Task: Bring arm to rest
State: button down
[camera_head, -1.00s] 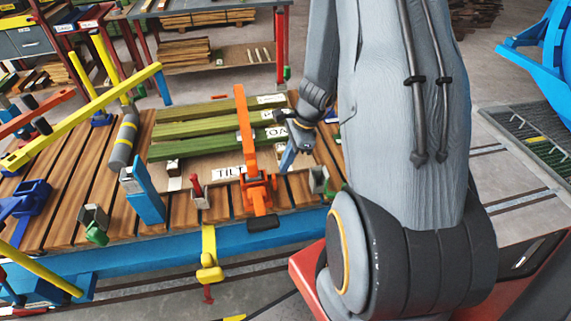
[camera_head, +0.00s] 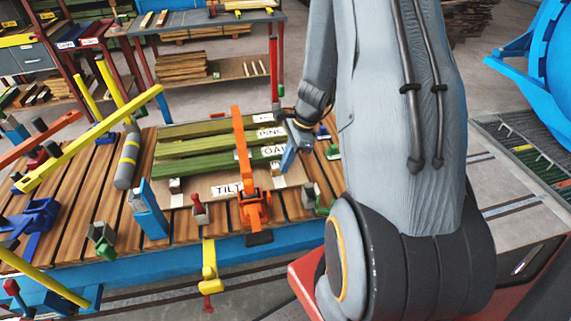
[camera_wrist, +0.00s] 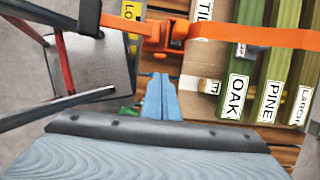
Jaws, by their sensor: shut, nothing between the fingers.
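My arm is grey and fills the right-centre of the head view, bent at a large dark joint. My gripper (camera_head: 288,158) has blue fingers and hangs over the right end of the slatted workbench (camera_head: 72,222), just right of the orange clamp (camera_head: 243,160). In the wrist view the blue fingers (camera_wrist: 161,92) are together with nothing between them. Labelled green boards (camera_head: 205,150) lie under the orange clamp. In the wrist view the labels OAK (camera_wrist: 236,97), PINE (camera_wrist: 271,100) and LARCH (camera_wrist: 300,106) show right of my fingers.
A big blue vessel (camera_head: 545,60) is at the far right.

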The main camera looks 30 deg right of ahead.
dwell(0.4)
jog(key=s+a+r+n+h+b, duration=0.1)
jog(key=s+a+r+n+b, duration=0.3)
jog(key=a+n, duration=0.3)
jog(key=s+a+r+n+h+b, duration=0.2)
jog(key=s+a+r+n, duration=0.3)
jog(key=n, duration=0.9)
jog(key=shift+a+r+h+b, duration=0.2)
jog(key=shift+a+h+b, duration=0.1)
jog(key=shift+a+b, duration=0.6)
